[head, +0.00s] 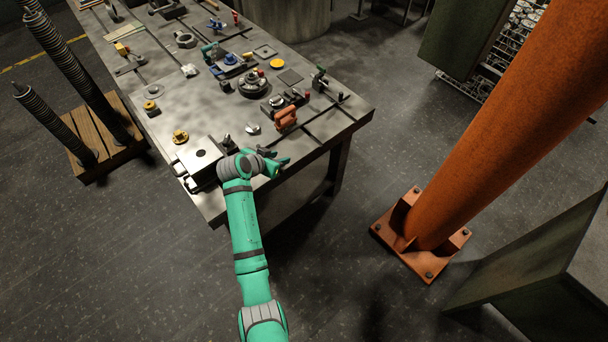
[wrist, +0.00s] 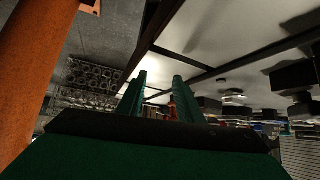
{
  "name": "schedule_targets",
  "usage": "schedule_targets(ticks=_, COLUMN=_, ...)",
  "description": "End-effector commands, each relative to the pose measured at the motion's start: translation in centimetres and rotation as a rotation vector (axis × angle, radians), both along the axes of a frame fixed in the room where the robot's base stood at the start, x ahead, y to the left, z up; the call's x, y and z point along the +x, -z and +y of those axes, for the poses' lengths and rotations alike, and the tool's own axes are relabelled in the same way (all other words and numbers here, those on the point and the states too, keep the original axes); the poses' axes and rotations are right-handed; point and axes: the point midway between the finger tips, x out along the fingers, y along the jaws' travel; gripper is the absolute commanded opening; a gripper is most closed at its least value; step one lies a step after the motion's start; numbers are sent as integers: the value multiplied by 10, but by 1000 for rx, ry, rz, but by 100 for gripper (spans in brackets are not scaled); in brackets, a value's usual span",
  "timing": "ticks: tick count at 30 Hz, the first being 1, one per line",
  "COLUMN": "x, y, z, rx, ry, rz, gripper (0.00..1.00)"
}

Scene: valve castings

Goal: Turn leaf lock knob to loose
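My gripper (head: 277,160) is over the near right part of the steel worktable (head: 222,93), beside a grey block with a dark hole in its top (head: 202,152). In the wrist view my gripper (wrist: 158,82) shows two green fingers spread apart with a gap between them and nothing held. I cannot make out the leaf lock knob for certain in either view. An orange fixture (head: 286,119) stands on the table beyond my gripper. A small orange-red part (wrist: 172,108) shows between the fingers in the wrist view, some way beyond them.
A yellow flanged part (head: 180,137) and a small pale metal piece (head: 253,128) lie near my arm. Several castings and fixtures crowd the table farther back. A thick orange column (head: 490,130) stands on the floor to the right. Floor between table and column is clear.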

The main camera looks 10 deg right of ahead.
Motion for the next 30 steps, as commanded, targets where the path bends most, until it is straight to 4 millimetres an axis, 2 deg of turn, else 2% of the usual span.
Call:
schedule_targets(ticks=9, x=-31, y=11, z=-48, rx=-81, ry=-32, rz=-63, gripper=33)
schedule_targets(ticks=15, x=-52, y=14, z=-68, rx=-94, ry=-15, rz=-94, gripper=33)
schedule_targets(ticks=21, x=-65, y=16, z=-74, rx=-84, ry=9, rz=-108, gripper=33)
schedule_targets(ticks=30, x=-69, y=16, z=-75, rx=-81, ry=17, rz=-114, gripper=33)
